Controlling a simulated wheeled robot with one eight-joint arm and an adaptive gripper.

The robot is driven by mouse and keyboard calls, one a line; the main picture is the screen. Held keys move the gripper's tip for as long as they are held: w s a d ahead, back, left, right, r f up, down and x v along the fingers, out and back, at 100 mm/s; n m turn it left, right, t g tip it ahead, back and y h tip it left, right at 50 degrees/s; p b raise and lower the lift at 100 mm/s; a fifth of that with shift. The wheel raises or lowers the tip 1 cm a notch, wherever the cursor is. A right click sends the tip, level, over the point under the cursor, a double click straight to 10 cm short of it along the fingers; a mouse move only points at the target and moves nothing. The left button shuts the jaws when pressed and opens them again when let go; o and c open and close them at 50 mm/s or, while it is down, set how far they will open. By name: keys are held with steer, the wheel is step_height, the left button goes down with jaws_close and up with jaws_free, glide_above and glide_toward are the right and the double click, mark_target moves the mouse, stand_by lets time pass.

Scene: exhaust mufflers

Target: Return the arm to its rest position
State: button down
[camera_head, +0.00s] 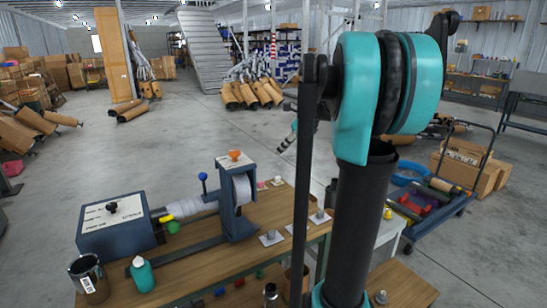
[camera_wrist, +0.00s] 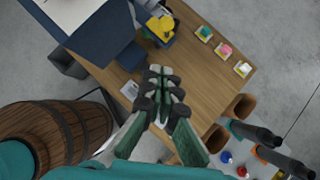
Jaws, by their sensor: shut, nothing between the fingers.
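My arm (camera_head: 365,130), teal and black, rises upright in the right half of the head view, with its elbow high. My gripper (camera_wrist: 164,82) is shut and empty in the middle of the wrist view, its dark padded fingertips together. In that view it lies over the wooden workbench (camera_wrist: 215,85), apparently above the top and not touching it. In the head view my upper arm and links hide part of the workbench (camera_head: 190,265) and of the floor behind.
A blue machine (camera_head: 240,195) with a blue box (camera_head: 115,228) stands on the bench. A metal cup (camera_head: 90,280) and a teal bottle (camera_head: 142,275) are at its left. A wooden barrel (camera_wrist: 65,140) shows in the wrist view. A loaded cart (camera_head: 440,195) stands right; mid-floor is clear.

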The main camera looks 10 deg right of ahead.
steer(key=s+a+f+n+h, duration=0.2)
steer(key=s+f+n+h, duration=0.4)
steer(key=s+f+n, duration=1.9)
steer(key=shift+s+a+f+n, duration=0.15)
steer(key=shift+s+a+n, duration=0.25)
steer(key=shift+s+n, duration=0.25)
